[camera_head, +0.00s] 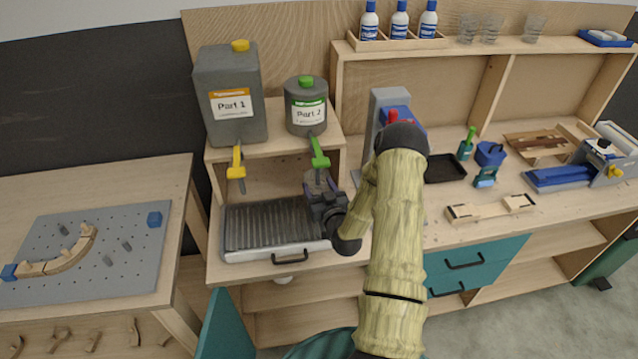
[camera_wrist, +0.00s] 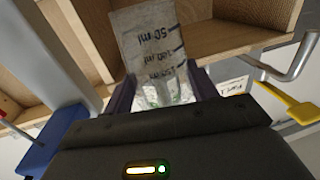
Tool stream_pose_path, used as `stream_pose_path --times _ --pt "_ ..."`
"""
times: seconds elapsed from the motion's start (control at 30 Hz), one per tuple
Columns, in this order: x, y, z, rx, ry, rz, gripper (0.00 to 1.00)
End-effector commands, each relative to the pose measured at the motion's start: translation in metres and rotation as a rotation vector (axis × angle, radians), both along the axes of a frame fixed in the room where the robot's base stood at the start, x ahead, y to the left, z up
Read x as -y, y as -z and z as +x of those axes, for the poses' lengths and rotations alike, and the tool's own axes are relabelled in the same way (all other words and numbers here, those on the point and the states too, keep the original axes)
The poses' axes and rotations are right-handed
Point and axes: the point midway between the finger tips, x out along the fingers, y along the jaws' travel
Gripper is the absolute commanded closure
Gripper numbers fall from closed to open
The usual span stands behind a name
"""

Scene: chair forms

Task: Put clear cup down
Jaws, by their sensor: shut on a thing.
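The clear cup (camera_wrist: 150,45) shows in the wrist view with dark measuring marks, one reading "50 ml". My gripper (camera_wrist: 160,98) is shut on it, with one dark finger on each side. In the head view my gripper (camera_head: 322,200) is above the right part of a grey ribbed drip tray (camera_head: 262,226), just below the green tap (camera_head: 319,155) of the Part 2 container (camera_head: 306,108). The cup (camera_head: 318,180) is small there and partly hidden by my gripper. I cannot tell whether it touches the tray.
The Part 1 container (camera_head: 229,100) with a yellow tap (camera_head: 237,165) stands left of Part 2 on a wooden shelf (camera_head: 275,149). Several clear cups (camera_head: 491,28) and blue-labelled bottles (camera_head: 399,20) stand on the upper shelf. A pegboard table (camera_head: 130,262) is at left. The tray's left part is clear.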

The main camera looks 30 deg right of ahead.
Motion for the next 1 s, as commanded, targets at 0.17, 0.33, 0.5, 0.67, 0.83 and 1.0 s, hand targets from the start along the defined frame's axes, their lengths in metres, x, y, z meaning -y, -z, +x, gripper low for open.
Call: stream_pose_path --times 0.17,0.33,0.5,0.67,0.83,1.0 --pt "0.002 -0.015 0.0 0.001 0.037 0.002 0.55" --pt "0.001 -0.018 0.001 0.0 0.042 0.0 0.55" --pt "0.001 -0.018 0.001 0.0 0.042 0.0 0.55" --pt "0.001 -0.014 0.001 -0.001 0.042 0.0 0.55" --pt "0.001 -0.002 0.001 -0.001 0.042 0.0 0.55" --pt "0.001 0.015 0.001 -0.002 0.042 0.002 0.55"
